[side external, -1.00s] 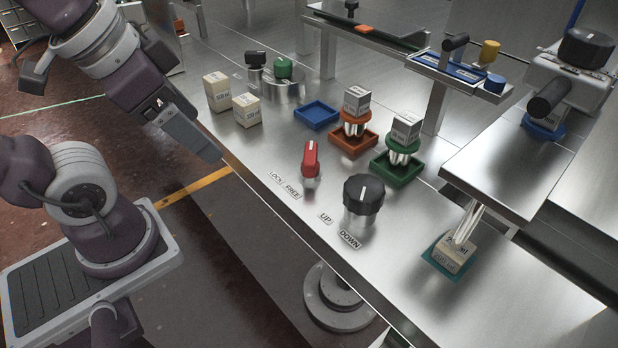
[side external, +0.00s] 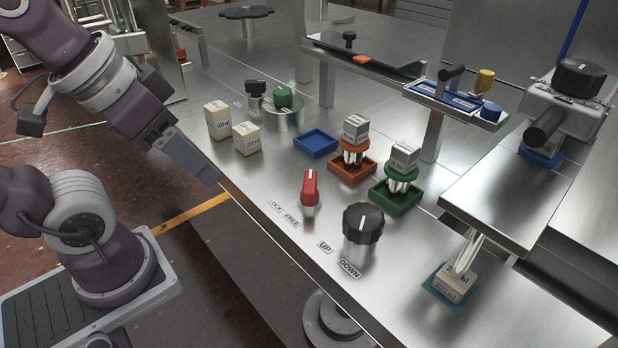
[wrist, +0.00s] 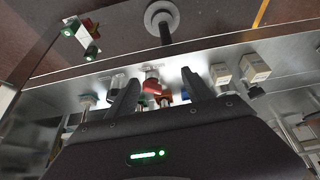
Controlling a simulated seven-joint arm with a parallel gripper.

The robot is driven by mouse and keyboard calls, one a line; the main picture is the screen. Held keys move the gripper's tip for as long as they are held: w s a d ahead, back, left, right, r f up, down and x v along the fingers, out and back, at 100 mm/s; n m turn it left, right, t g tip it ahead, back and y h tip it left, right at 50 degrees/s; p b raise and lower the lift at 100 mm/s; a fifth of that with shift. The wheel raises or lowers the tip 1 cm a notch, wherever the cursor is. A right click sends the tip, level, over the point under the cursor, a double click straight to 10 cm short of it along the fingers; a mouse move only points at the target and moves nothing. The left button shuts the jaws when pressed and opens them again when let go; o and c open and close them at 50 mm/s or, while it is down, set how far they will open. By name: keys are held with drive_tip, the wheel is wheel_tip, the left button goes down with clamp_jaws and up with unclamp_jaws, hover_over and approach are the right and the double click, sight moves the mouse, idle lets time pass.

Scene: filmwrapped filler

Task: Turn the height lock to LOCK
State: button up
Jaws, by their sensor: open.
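The height lock is a red lever knob (side external: 310,186) with a white line on it. It stands at the front of the steel bench, just right of the LOCK (side external: 275,206) and FREE (side external: 292,221) labels. Which label it points to is not clear. My gripper (side external: 205,172) is at the left, beside the bench's front edge and well apart from the red knob. In the wrist view my gripper (wrist: 160,88) shows two spread fingers with nothing held. A red knob (wrist: 151,86) shows beyond and between them.
A black knob (side external: 362,224) by UP and DOWN labels stands right of the red one. Blue (side external: 316,143), orange (side external: 352,168) and green (side external: 395,197) trays lie behind. Two cream boxes (side external: 217,120) (side external: 247,138) stand nearest my gripper. The bench front between is clear.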

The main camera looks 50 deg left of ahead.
drive_tip(key=w+n, duration=0.1)
drive_tip(key=w, duration=0.1)
drive_tip(key=w+r+n+g, duration=0.1)
drive_tip(key=w, duration=0.1)
drive_tip(key=w+d+n+g, duration=0.1)
drive_tip(key=w, duration=0.1)
drive_tip(key=shift+w+r, duration=0.15)
drive_tip(key=shift+c, duration=1.3)
drive_tip(key=n+g, duration=0.3)
drive_tip(key=n, duration=0.3)
hover_over(310, 181)
wheel_tip(310, 181, down, 4)
drive_tip(key=shift+a+f, duration=0.1)
wheel_tip(310, 181, down, 7)
drive_tip(key=shift+r, duration=0.2)
drive_tip(key=shift+f, duration=0.35)
drive_tip(key=shift+c, duration=0.4)
clamp_jaws()
